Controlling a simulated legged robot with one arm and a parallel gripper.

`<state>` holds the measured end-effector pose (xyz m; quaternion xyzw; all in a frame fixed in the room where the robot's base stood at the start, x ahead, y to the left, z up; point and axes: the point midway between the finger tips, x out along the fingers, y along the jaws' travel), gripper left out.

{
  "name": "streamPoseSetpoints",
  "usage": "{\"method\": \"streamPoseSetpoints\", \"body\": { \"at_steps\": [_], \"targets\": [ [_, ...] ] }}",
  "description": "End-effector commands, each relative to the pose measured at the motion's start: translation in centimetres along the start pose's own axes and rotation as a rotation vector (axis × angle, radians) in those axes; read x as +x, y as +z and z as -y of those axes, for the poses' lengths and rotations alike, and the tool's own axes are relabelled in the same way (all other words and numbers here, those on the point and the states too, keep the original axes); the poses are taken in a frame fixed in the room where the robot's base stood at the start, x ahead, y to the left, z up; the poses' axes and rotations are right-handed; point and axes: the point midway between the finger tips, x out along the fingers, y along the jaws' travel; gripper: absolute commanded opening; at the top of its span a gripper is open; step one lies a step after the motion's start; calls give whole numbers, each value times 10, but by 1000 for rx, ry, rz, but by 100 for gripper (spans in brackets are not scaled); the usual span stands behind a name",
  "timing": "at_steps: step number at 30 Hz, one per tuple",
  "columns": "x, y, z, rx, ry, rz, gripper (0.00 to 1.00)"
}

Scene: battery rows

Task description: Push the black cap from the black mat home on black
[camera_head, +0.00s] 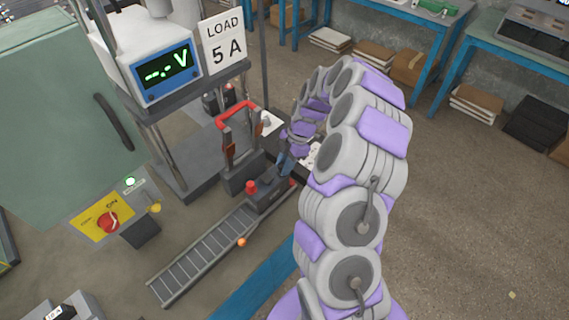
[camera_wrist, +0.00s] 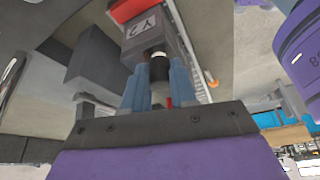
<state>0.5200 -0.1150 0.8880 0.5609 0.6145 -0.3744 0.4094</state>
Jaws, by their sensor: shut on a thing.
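In the wrist view, my gripper (camera_wrist: 159,72) has its two blue-grey fingers closed around the black cap (camera_wrist: 159,94), which shows as a dark piece between them. A pale ring and dark tip sit just beyond it, against a grey block marked "Y 2" (camera_wrist: 150,42). I cannot tell whether the cap touches or sits on a post there. In the head view, my gripper (camera_head: 284,164) is low over the dark battery (camera_head: 268,193) at the upper end of the roller track. A red cap (camera_head: 250,187) stands on that battery. The black mat cannot be made out.
The roller track (camera_head: 205,255) slopes to the lower left. A red-handled frame (camera_head: 235,115) stands close behind the battery. The meter (camera_head: 163,72), "LOAD 5 A" sign (camera_head: 223,42) and yellow switch plate (camera_head: 103,218) are at left.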

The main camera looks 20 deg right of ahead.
Motion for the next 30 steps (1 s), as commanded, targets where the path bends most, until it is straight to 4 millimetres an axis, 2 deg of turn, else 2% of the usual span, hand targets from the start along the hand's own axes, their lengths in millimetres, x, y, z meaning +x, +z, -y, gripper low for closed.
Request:
{"method": "streamPoseSetpoints", "body": {
  "at_steps": [30],
  "targets": [
    [8, 3, 0, 0, -1, 0, 0]
  ]
}}
